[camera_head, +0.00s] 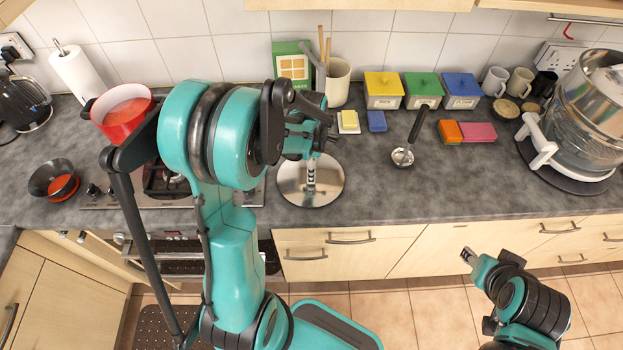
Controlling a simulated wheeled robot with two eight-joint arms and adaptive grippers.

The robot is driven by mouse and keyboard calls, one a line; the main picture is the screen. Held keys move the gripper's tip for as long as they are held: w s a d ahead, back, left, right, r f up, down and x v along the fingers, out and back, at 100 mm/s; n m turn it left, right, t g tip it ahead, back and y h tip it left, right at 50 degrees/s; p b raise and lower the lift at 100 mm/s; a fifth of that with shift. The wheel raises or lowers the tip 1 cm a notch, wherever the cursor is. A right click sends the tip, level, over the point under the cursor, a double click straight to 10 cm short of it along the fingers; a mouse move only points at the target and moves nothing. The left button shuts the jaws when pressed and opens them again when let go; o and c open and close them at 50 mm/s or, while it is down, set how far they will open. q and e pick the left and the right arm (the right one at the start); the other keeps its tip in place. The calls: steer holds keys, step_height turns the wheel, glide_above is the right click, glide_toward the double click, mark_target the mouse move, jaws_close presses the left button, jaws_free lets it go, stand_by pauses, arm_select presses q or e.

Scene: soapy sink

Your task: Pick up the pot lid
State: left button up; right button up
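The pot lid (329,187) is a shiny round metal disc on the dark countertop, just right of the stove. My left gripper (311,180) points down over the middle of the lid. Its fingers are seen edge-on and cover the lid's centre, so the knob is hidden and I cannot tell whether they touch or hold it. The lid looks flat on the counter. My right gripper (467,255) is in front of the counter, over the floor, far from the lid. Its fingertips are too small to tell their opening.
A ladle (403,156) lies right of the lid, with an orange and pink sponge (480,132) beyond it. Yellow, green and blue canisters (423,91) stand behind. A red pot (122,110) is at the left. A large glass-sided appliance (585,120) stands far right.

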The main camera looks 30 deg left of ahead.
arm_select(q)
steer(key=shift+f, duration=0.45)
jaws_close()
steer(key=shift+r, duration=0.1)
